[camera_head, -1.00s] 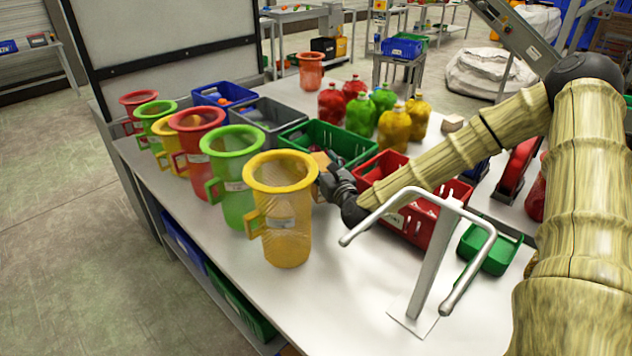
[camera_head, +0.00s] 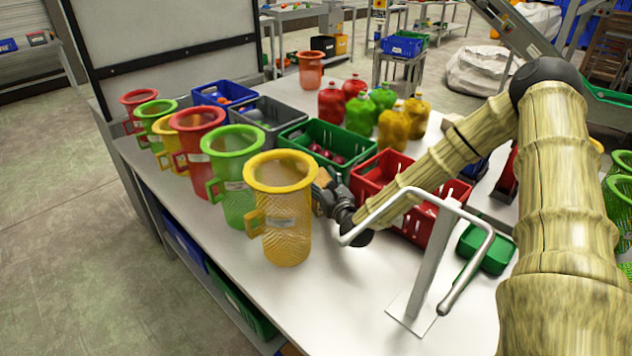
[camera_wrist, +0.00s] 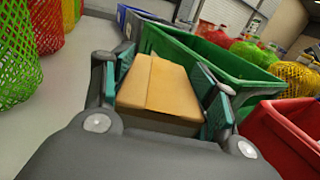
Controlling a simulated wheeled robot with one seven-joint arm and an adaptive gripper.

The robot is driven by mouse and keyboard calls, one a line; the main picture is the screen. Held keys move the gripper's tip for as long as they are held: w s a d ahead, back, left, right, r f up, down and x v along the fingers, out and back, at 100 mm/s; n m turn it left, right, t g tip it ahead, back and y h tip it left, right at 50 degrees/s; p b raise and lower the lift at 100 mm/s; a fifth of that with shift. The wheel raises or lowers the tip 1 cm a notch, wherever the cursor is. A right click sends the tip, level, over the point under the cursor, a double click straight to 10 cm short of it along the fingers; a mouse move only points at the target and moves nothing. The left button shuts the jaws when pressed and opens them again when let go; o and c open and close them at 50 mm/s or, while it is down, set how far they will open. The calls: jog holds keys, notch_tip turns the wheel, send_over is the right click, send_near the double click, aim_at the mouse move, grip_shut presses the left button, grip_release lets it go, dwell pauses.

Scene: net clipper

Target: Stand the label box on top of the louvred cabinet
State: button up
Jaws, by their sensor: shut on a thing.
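A small tan cardboard box (camera_wrist: 158,85), which I take to be the label box, sits between the two fingers of my gripper (camera_head: 325,191) in the wrist view. My gripper is shut on it. In the head view only a little of the box shows, beside the yellow mesh basket and partly hidden by the gripper. The gripper is just right of that basket, in front of the green crate and left of the red crate. I cannot make out a louvred cabinet in either view.
A yellow mesh basket (camera_head: 287,230) stands close left of the gripper, with green and red ones behind it. A green crate (camera_head: 300,133) and red crate (camera_head: 440,230) stand nearby. A grey metal stand (camera_head: 425,265) rises in front of my arm. Bare table lies at the front.

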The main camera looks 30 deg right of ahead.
jog(key=shift+f, duration=0.2)
jog(key=o, duration=1.4)
jog(key=shift+r, duration=0.1)
